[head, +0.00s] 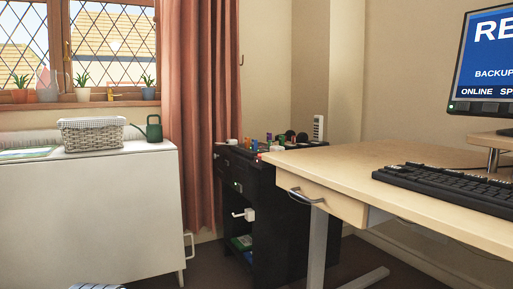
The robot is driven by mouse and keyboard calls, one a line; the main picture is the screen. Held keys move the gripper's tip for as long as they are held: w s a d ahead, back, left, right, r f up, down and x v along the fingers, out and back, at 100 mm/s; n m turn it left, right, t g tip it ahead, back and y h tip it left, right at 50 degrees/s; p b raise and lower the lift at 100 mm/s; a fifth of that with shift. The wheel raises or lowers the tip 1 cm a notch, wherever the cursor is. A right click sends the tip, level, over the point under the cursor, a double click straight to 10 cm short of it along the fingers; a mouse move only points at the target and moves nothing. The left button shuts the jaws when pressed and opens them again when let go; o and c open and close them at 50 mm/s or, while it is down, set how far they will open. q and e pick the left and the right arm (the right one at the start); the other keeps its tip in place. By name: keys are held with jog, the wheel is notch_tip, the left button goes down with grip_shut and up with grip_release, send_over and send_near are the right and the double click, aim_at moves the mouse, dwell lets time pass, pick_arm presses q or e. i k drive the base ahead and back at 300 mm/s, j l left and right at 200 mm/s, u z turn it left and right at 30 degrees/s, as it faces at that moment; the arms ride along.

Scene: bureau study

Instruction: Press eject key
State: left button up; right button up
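No key marked eject can be made out. A black keyboard (450,186) lies on the light wooden desk (345,160) at the right, and its key markings are too small to read. A monitor (487,62), cut off by the right edge, shows a blue screen with the words "BACKUP" and "ONLINE". A black cabinet (277,215) stands behind the desk's left end. Neither of my grippers is in view.
Several small coloured items stand on the black cabinet's top. The desk drawer (320,195) has a metal handle. The desk's left part is bare.

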aim_at(429, 168)
jog(key=i+j, duration=0.25)
jog(key=z, duration=1.4)
